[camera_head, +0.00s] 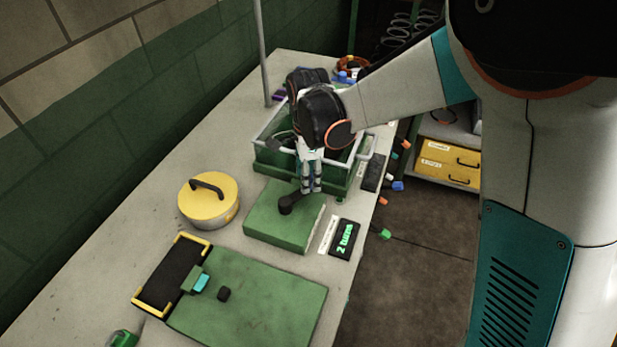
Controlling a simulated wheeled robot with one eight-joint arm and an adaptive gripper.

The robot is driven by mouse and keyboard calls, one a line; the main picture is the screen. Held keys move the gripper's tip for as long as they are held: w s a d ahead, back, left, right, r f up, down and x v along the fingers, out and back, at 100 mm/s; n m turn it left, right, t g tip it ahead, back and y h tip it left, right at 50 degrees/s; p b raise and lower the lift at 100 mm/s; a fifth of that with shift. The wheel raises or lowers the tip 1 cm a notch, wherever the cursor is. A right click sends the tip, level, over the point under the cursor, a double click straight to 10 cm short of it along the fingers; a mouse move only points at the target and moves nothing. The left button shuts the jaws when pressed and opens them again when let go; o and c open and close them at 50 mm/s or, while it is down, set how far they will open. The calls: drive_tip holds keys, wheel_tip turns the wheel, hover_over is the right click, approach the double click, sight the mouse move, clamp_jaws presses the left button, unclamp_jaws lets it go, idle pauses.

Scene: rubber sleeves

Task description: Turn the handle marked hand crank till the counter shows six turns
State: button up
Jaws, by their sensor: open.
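The hand crank's black handle (286,208) sits on top of a green box (285,229) on the bench. The counter (344,238) beside it reads "2 turns" in green. A white label strip (328,235) lies between the box and the counter, its print too small to read. My gripper (311,190) is open and points down at the far end of the crank arm, with its fingers around or just beside the knob. The fingers hide that end, so I cannot tell if they touch it.
A green crate with a pale rim (363,171) stands close behind my gripper. A yellow lidded pot (211,200) is left of the crank box. A green board (249,302) and black tray (168,275) lie in front. Colored plugs hang along the right bench edge.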

wheel_tip(320, 180, up, 11)
drive_tip(key=shift+f, duration=0.2)
idle(2.6)
wheel_tip(320, 180, down, 12)
drive_tip(key=n+p, duration=0.1)
drive_tip(key=n, duration=1)
drive_tip(key=shift+r, duration=0.15)
clamp_jaws()
